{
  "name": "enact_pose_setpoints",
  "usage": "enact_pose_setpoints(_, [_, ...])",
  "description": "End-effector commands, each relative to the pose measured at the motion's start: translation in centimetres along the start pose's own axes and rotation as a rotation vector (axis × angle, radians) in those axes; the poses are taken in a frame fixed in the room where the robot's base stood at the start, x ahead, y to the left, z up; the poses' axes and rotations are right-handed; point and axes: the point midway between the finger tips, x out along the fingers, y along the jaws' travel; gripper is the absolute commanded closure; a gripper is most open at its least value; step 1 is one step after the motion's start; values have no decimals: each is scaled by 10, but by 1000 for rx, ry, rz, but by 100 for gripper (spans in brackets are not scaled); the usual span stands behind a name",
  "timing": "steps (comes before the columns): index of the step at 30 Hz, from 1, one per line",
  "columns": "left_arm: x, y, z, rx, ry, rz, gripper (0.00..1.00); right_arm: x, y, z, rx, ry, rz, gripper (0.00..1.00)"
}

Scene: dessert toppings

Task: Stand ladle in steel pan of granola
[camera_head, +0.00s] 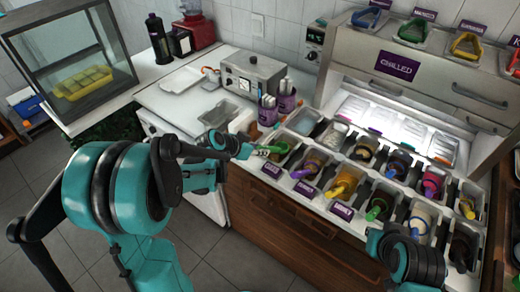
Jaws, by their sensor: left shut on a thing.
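A ladle with a green handle (271,150) is at the leftmost front pan of the topping counter. My left gripper (246,149) comes in from the left and is shut on its handle end. The steel pan (291,140) there has a purple label (271,169) in front, too small to read surely. The ladle's bowl is not clear, so I cannot tell whether it is inside the pan. I cannot tell which pan holds granola. Part of my right arm shows at the lower right; its gripper fingers are not visible.
Purple cups (286,103) of utensils stand behind my left gripper. A chilled cabinet (395,68) rises behind the pans. A white counter (180,108) lies to the left.

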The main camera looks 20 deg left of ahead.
Motion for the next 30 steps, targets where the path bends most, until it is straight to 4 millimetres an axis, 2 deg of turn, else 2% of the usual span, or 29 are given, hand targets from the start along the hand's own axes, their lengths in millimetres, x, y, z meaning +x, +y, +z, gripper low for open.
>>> enact_pose_setpoints(14, [0,0,0,0,0,0,100,1,0,1,0,0,0,100])
enact_pose_setpoints(30, [9,0,10,0,0,0,100,11,0,8,0,0,0,100])
